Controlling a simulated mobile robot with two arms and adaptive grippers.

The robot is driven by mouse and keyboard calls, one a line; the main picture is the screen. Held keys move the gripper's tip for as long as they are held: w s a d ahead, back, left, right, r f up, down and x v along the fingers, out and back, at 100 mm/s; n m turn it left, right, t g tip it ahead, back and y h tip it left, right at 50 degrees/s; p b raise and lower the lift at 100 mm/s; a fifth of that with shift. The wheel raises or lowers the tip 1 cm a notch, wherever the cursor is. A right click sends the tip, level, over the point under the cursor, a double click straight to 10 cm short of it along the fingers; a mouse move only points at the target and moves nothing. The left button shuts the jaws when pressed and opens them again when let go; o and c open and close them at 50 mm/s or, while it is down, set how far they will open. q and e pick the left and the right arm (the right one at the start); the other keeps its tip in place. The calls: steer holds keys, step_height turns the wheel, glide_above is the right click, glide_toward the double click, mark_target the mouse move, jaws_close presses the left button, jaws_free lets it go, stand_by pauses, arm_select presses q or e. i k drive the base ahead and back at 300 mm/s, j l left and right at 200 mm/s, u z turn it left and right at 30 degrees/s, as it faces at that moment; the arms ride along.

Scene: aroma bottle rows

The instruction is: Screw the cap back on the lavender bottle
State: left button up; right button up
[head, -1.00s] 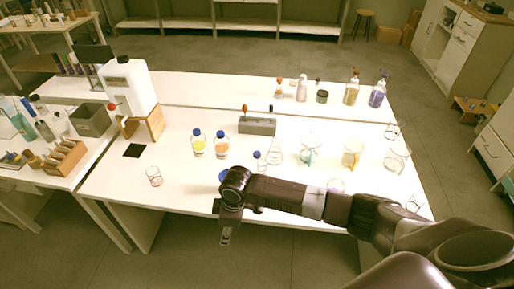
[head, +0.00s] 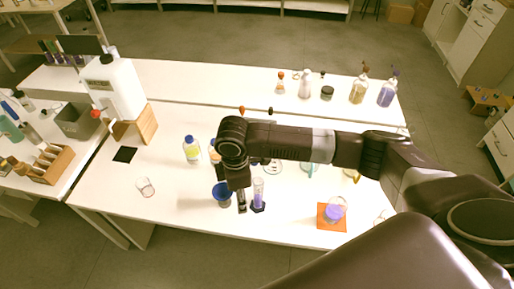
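My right gripper (head: 241,204) points down over the front of the table, between a blue cup (head: 222,192) and a clear cylinder with purple liquid (head: 258,192). I cannot tell whether its fingers are open or touch anything. My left gripper is out of view. No bottle is clearly marked as lavender. A bottle with purple liquid (head: 387,93) and a thin top stands at the back right. A blue-capped yellow bottle (head: 191,150) stands left of my arm; an orange one (head: 214,152) is partly hidden by it. I cannot make out a loose cap.
A beaker with purple liquid (head: 335,213) stands on an orange mat (head: 328,224). My arm covers some glassware at mid-table. An amber bottle (head: 358,91) stands at the back. A white canister (head: 113,88) and a small glass (head: 145,187) are left. The front left of the table is mostly clear.

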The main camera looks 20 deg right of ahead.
mark_target(336, 207)
steer(key=i+l, duration=0.8)
